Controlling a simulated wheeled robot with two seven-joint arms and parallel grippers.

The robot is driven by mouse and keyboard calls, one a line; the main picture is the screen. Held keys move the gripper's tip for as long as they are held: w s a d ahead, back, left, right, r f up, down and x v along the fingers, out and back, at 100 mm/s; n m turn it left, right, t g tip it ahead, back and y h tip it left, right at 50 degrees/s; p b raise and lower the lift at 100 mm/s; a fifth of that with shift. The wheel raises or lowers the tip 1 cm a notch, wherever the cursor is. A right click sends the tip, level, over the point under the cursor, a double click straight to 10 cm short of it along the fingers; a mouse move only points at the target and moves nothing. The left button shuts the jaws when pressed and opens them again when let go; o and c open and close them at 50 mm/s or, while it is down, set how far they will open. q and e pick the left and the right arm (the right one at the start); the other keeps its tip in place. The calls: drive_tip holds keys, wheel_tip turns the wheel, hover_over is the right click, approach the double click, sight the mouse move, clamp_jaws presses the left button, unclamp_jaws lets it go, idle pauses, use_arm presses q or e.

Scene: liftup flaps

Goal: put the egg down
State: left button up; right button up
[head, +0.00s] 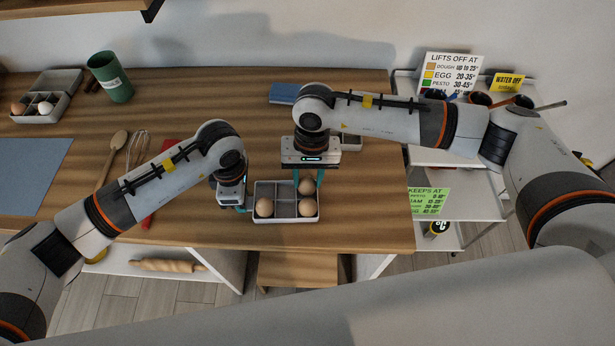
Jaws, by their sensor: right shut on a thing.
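A grey divided box (286,219) stands near the front edge of the wooden table. One brown egg (264,207) sits in its front left compartment and another (307,208) in its front right one. My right gripper (309,180) points down over the back right of the box, shut on a brown egg (306,187). I cannot tell whether this egg touches the compartment floor. My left gripper (241,207) is at the box's left wall; its fingers are partly hidden, and I cannot tell whether it touches the box.
Another divided box (40,118) with eggs stands at the far left by a green cup (110,77). A wooden spoon (112,150), a whisk (137,148) and a blue mat (32,175) lie left. A shelf rack with signs (450,75) stands right. A container (351,142) is partly hidden behind my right gripper.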

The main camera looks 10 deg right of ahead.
drive_tip(key=shift+f, duration=0.5)
drive_tip(key=shift+f, duration=0.15)
drive_tip(key=o, duration=0.7)
drive_tip(key=r, duration=0.8)
drive_tip(key=w+d+r, duration=0.1)
drive_tip(key=r, duration=0.3)
drive_tip(key=shift+w+r, duration=0.1)
drive_tip(key=shift+r, duration=0.05)
use_arm(q)
drive_tip(key=o, duration=1.1)
